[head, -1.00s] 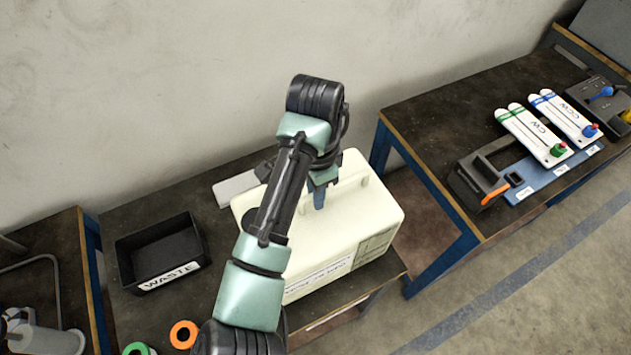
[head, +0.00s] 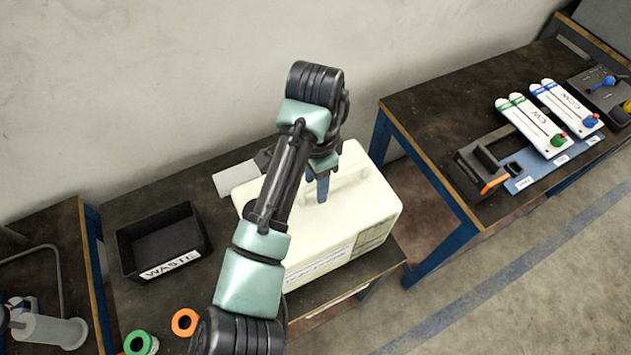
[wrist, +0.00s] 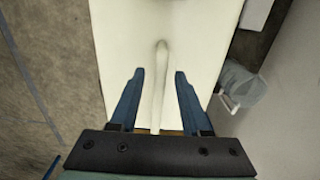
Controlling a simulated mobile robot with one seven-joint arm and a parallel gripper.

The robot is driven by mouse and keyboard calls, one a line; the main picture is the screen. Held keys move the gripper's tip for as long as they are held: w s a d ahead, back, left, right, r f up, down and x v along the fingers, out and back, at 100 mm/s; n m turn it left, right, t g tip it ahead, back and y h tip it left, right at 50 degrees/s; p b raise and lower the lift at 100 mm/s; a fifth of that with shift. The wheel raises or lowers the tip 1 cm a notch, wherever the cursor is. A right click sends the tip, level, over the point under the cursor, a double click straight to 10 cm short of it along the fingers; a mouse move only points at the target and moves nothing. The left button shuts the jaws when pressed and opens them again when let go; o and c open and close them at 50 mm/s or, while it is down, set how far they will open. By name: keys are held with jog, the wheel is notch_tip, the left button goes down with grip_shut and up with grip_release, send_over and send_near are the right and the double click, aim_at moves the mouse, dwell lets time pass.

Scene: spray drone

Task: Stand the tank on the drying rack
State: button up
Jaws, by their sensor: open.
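The tank (head: 372,218) is a cream-coloured box with a handle (head: 350,179) along its top and labels on its near side. It sits on the dark middle bench. My gripper (head: 321,188) is over the tank's top, pointing down. In the wrist view the open blue fingers of my gripper (wrist: 159,72) lie on either side of the pale handle (wrist: 160,85), with a gap on both sides. The tank's top (wrist: 120,40) fills the middle of that view. My arm hides part of the tank in the head view. I cannot make out the drying rack for certain.
A black waste bin (head: 163,243), a green-rimmed spool (head: 140,343) and an orange ring (head: 185,322) stand left of the tank. A pale panel (head: 236,178) lies behind it. A clear container (wrist: 241,88) is close beside the tank. The right bench (head: 430,110) holds propeller parts.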

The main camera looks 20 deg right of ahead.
notch_tip(320, 180, up, 11)
jog(key=p, duration=0.2)
jog(key=shift+p, duration=0.35)
jog(key=shift+r, duration=0.1)
jog(key=w+d+r+n+t+h, duration=0.1)
jog(key=w+d+r+t+h, duration=0.3)
jog(key=r, duration=0.3)
jog(key=w+d+r+n+t+h, duration=0.25)
jog(key=d+r, duration=0.25)
jog(key=r, duration=0.3)
jog(key=w+a+r+n+t+h, duration=0.25)
jog(key=r+t, duration=0.55)
jog(key=r, duration=0.7)
jog(key=s+a+r+n+t+y, duration=0.4)
jog(key=s+a+r+n+t, duration=0.1)
jog(key=a+r, duration=0.4)
jog(key=s+a+r+n+t+y, duration=0.5)
jog(key=s+a+r+t, duration=0.3)
jog(key=a, duration=0.4)
jog(key=shift+s+a+r+n, duration=0.2)
jog(key=shift+s+r+n, duration=0.2)
jog(key=shift+r+n, duration=0.45)
